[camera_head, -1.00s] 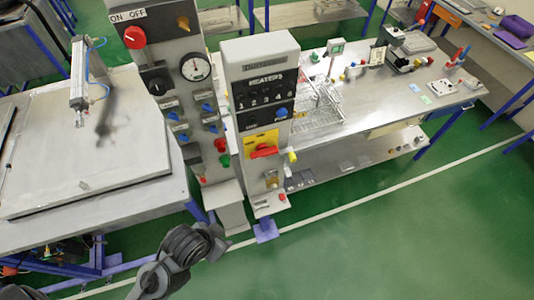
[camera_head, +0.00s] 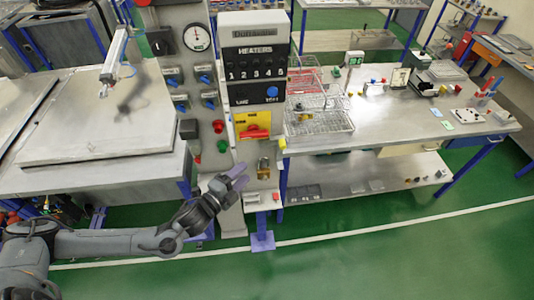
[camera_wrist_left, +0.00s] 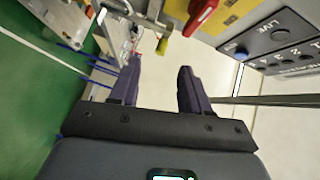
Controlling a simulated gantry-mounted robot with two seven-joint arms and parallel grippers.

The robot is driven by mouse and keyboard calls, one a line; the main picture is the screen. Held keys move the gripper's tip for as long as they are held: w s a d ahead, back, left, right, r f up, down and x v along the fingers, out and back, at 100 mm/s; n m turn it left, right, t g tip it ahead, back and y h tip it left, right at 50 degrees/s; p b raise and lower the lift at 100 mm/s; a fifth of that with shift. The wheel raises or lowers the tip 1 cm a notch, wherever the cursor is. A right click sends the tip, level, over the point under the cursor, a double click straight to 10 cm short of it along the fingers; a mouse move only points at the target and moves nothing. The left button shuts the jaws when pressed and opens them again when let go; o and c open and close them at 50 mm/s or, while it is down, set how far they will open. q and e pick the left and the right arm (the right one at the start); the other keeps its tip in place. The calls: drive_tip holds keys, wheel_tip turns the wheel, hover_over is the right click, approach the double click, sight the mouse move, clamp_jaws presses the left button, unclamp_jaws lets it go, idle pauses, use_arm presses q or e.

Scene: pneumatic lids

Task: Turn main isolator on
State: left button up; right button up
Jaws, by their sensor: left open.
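The red isolator handle (camera_head: 253,132) sits on a yellow plate (camera_head: 244,119) low on the grey heater panel. The handle looks roughly level in the head view. In the left wrist view the red handle (camera_wrist_left: 203,14) is at the top, on the yellow plate (camera_wrist_left: 240,9). My left gripper (camera_head: 240,174) is just below and left of the plate, apart from the handle. In the wrist view its dark fingers (camera_wrist_left: 159,80) are spread with nothing between them. My right gripper is not in view.
A brass padlock-like part (camera_head: 263,168) hangs below the yellow plate, close to my left fingers. A neighbouring column (camera_head: 198,90) with gauge, blue switches and red and green buttons stands at left. A bench with wire baskets (camera_head: 318,115) is at right.

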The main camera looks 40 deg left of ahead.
use_arm(q)
drive_tip(key=m+t+b, duration=0.1)
drive_tip(key=m+b, duration=0.1)
approach(256, 138)
drive_tip(key=w, duration=0.3)
drive_tip(key=w+p, duration=0.1)
drive_tip(key=w, duration=0.5)
drive_tip(key=shift+d+r, duration=0.1)
drive_tip(key=shift+r, duration=0.15)
drive_tip(key=shift+w+f+p, duration=0.1)
drive_tip(key=shift+w+p, duration=0.2)
drive_tip(key=shift+w, duration=0.65)
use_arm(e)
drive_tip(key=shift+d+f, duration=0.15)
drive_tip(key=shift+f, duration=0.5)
use_arm(q)
drive_tip(key=shift+c, duration=0.2)
clamp_jaws()
